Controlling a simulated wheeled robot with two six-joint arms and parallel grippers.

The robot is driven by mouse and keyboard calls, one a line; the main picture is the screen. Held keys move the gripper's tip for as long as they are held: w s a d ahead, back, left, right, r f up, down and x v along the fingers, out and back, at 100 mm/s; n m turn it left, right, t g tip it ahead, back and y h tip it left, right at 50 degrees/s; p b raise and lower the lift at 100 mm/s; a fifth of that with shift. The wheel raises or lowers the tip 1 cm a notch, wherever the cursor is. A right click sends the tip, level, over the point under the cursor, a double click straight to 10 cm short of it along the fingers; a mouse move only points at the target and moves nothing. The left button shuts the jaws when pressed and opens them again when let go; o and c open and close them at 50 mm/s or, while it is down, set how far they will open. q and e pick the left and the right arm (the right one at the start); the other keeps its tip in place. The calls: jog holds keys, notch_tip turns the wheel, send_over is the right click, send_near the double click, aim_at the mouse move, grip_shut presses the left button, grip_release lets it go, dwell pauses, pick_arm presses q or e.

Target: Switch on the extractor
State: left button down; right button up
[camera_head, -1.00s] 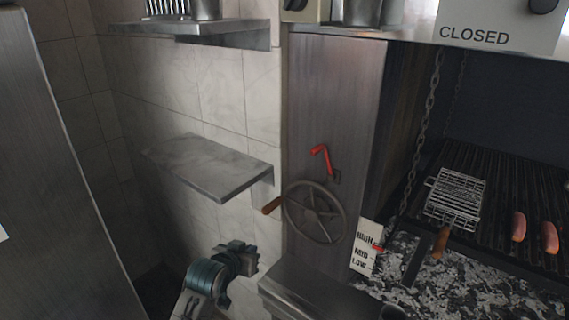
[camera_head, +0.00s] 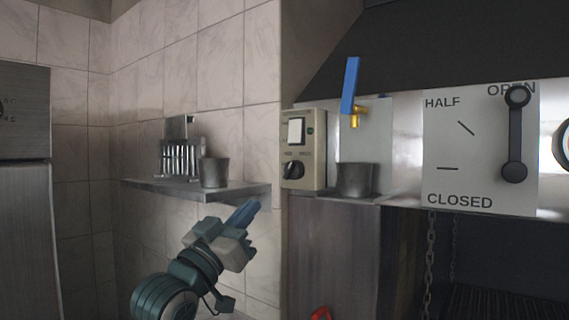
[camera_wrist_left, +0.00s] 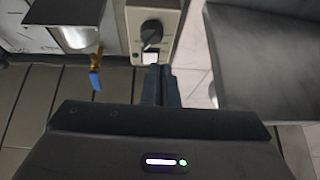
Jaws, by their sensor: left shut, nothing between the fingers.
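A beige control box (camera_head: 303,150) is fixed on the front of the grill housing. It has a white rocker switch (camera_head: 296,131) at the top and a black rotary knob (camera_head: 293,170) below. In the left wrist view the box (camera_wrist_left: 152,22) lies ahead of the fingers, with the knob (camera_wrist_left: 151,32) and the switch (camera_wrist_left: 150,57) nearest the fingertips. My left gripper (camera_head: 248,211) is shut and empty, below and left of the box, apart from it. It also shows in the left wrist view (camera_wrist_left: 160,72). My right gripper is not in view.
A wall shelf (camera_head: 250,193) holds a metal cup (camera_head: 213,172) and a rack (camera_head: 180,158), close above my left gripper. Right of the box are a blue-handled tap (camera_head: 350,85), a metal pot (camera_head: 356,179) and an OPEN/HALF/CLOSED lever plate (camera_head: 450,150).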

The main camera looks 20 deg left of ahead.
aim_at(294, 135)
pick_arm(q)
notch_tip(294, 135, up, 6)
jog(key=s+m+t+h, duration=0.1)
jog(key=s, duration=0.1)
jog(key=shift+s+h, duration=0.2)
jog(key=shift+h, duration=0.2)
jog(key=shift+w, duration=0.1)
jog(key=p+x, duration=0.3)
jog(key=x, duration=0.1)
jog(key=f+p+x, duration=0.1)
jog(key=p+x, duration=0.1)
jog(key=x, duration=0.2)
jog(key=w+p+x, duration=0.1)
jog(key=p+x, duration=0.2)
jog(key=x, duration=0.1)
jog(key=shift+w+d+f+p, duration=0.25)
jog(key=shift+d+p, duration=0.05)
jog(key=shift+w+d+f, duration=0.1)
jog(key=shift+w+f, duration=0.05)
jog(key=shift+w, duration=0.15)
